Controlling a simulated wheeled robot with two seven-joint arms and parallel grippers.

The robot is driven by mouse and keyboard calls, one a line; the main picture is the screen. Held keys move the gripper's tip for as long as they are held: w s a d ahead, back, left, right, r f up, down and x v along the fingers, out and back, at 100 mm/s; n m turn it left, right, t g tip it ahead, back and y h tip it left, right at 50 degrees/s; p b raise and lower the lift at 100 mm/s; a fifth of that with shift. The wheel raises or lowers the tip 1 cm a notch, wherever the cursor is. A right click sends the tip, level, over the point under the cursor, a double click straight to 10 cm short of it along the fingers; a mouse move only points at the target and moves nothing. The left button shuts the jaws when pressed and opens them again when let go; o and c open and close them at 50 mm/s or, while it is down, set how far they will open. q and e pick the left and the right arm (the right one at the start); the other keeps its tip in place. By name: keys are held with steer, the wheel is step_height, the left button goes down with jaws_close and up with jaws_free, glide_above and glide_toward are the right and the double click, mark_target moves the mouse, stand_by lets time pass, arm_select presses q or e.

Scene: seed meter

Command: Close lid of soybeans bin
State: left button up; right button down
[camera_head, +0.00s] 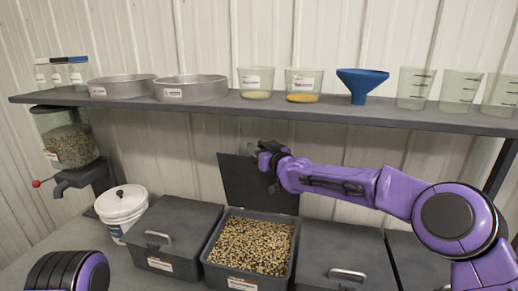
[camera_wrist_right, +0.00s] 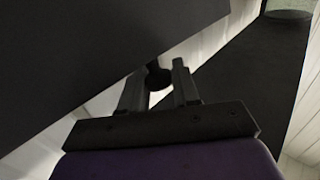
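The soybeans bin (camera_head: 208,249) is a dark grey bin in the middle, full of speckled beans (camera_head: 250,245). Its dark lid (camera_head: 245,185) stands open, roughly upright at the back of the bin. My right gripper (camera_head: 268,156) is at the lid's upper right edge. In the right wrist view, the gripper's fingers (camera_wrist_right: 158,88) are apart, beside a large dark panel (camera_wrist_right: 90,60) that looks like the lid. A small dark rounded part shows between the fingers; I cannot tell what it is or whether they touch it. Only part of my left arm shows at the lower left; its gripper is out of view.
Closed bins with handles stand left (camera_head: 172,222) and right (camera_head: 345,250) of the open bin. A white bucket (camera_head: 122,207) stands further left. A seed hopper (camera_head: 70,140) hangs at left.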

steer(key=s+a+f+n+t+y+b, duration=0.1)
steer(key=s+f+b, duration=0.3)
steer(key=b, duration=0.9)
steer(key=s+a+f+n+t+y+b, duration=0.1)
steer(key=s+a+f+n+b, duration=0.3)
steer(key=s+b, duration=0.7)
steer(key=f+y+b, duration=0.1)
steer(key=b, duration=0.2)
steer(key=shift+s+f+t, duration=0.15)
steer(key=shift+s+t, duration=0.1)
steer(key=shift+t, duration=0.15)
steer(key=c, duration=1)
jaws_free()
steer(key=shift+o, duration=0.2)
steer(key=b+v, duration=0.1)
steer(key=v, duration=0.9)
steer(key=shift+s, duration=0.25)
